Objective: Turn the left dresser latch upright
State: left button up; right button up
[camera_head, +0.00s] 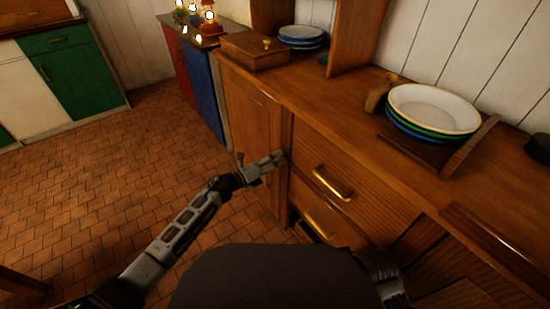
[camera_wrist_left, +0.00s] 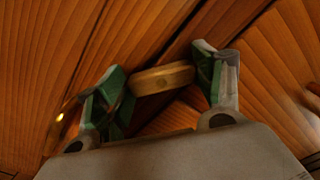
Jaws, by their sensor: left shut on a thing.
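The left dresser latch is a small pale wooden bar (camera_wrist_left: 163,78) in the left wrist view. It lies between the two green-padded fingers of my left gripper (camera_wrist_left: 160,85), which is shut on it. There the bar is slightly tilted and crosses a dark seam in the dresser front at an angle. In the head view my left gripper (camera_head: 276,160) is against the dresser front (camera_head: 253,125), beside the drawers, and hides the latch. My right gripper is not in view.
Drawers with brass handles (camera_head: 333,183) are right of my left gripper. The dresser top holds a stack of bowls (camera_head: 434,107), a wooden box (camera_head: 254,50) and blue plates (camera_head: 301,35). Lit lamps (camera_head: 208,17) stand behind. The tiled floor (camera_head: 110,190) at left is clear.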

pick_arm(q)
jog(key=shift+n+p, duration=0.45)
jog(key=shift+n, duration=0.15)
jog(key=shift+n+p, duration=1.2)
jog(key=shift+n, duration=0.3)
jog(key=shift+w+a+f+n+p, duration=0.1)
jog(key=shift+n+p, duration=0.8)
jog(key=shift+n, duration=0.6)
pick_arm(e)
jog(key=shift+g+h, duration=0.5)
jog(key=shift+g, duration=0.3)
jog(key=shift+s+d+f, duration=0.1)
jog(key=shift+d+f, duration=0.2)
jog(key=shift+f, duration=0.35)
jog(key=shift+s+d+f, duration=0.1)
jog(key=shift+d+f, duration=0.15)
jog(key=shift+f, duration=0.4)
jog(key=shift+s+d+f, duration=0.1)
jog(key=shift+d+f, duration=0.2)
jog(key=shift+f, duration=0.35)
pick_arm(q)
jog(key=o, duration=1)
jog(key=shift+f, duration=0.1)
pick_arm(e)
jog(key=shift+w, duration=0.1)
pick_arm(q)
jog(key=shift+v, duration=6)
